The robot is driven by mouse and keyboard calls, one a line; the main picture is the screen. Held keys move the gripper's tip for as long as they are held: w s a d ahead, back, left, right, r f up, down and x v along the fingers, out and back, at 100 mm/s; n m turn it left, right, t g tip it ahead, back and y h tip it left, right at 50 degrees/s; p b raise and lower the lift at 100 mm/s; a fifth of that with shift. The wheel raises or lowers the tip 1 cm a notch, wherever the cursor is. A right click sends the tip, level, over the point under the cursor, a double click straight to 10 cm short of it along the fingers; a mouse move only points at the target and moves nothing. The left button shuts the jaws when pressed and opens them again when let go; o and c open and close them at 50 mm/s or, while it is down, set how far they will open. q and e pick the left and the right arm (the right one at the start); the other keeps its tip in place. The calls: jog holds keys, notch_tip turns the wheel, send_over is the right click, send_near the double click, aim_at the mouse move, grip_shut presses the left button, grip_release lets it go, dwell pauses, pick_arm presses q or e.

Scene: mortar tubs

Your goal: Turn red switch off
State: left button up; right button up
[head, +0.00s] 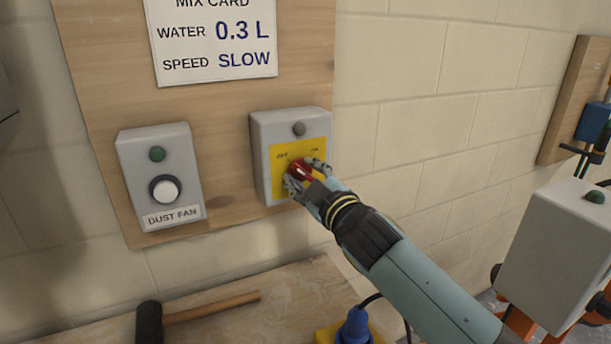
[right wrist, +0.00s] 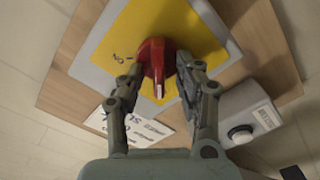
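The red switch (head: 299,171) is a rotary knob on a yellow plate (head: 281,183) on a grey box, with OFF printed at upper left and ON at upper right. It also shows in the right wrist view (right wrist: 153,58), its white mark pointing down there, towards the mix card. The ON label is left of it there; OFF is hidden. My right gripper (head: 308,172) is at the knob, one finger on each side. In the right wrist view the fingers (right wrist: 158,72) stand apart with narrow gaps beside the knob's grip; light contact cannot be ruled out. My left gripper is not in view.
A dust fan box (head: 188,146) with a white button is to the left on the wooden board (head: 222,131), below the mix card (head: 213,40). A hammer (head: 149,322) lies on the bench below. Another grey box (head: 555,255) stands at right.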

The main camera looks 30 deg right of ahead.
jog(key=shift+s, duration=0.15)
jog(key=s, duration=1.1)
jog(key=shift+s+a, duration=0.35)
jog(key=shift+s, duration=0.05)
